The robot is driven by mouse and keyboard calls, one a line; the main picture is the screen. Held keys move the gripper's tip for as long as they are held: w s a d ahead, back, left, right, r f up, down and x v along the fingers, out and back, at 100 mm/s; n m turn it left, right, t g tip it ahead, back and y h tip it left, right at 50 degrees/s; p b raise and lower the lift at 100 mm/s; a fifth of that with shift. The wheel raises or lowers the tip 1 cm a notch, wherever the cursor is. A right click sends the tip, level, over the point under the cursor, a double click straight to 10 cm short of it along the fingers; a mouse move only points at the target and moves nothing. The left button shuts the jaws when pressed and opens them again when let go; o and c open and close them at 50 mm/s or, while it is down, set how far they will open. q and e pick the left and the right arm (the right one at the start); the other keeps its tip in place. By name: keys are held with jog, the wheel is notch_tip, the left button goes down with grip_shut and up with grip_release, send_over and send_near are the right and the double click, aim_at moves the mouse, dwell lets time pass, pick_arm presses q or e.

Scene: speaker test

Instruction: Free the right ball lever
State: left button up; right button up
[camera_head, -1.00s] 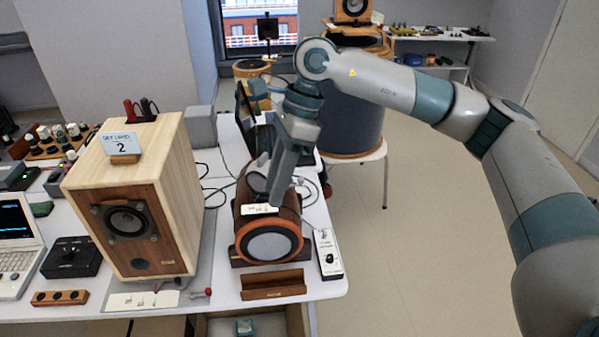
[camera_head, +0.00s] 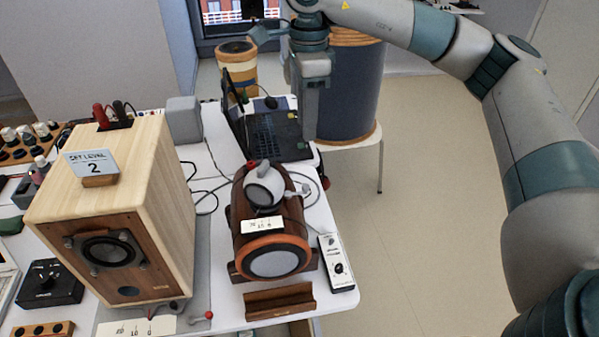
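A scale card (camera_head: 263,226) sits in front. A second red-ball lever (camera_head: 207,315) is by the foot of the box speaker (camera_head: 110,232). My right gripper (camera_head: 309,137) points down behind the round speaker, apart from it, in front of the laptop; its finger gap is not clear. My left gripper is out of view.
The open laptop (camera_head: 270,135) stands behind the round speaker. A small remote-like box (camera_head: 336,263) lies to its right and a wooden holder (camera_head: 279,302) in front. Cables run across the table. A large blue drum (camera_head: 350,95) stands behind.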

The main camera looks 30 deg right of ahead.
jog(key=shift+s+r, duration=0.15)
dwell(0.3)
jog(key=p, duration=0.6)
send_near(306, 185)
notch_tip(306, 185, down, 8)
jog(key=shift+r, duration=0.15)
jog(key=shift+f, duration=0.55)
jog(key=shift+c, duration=0.6)
grip_shut()
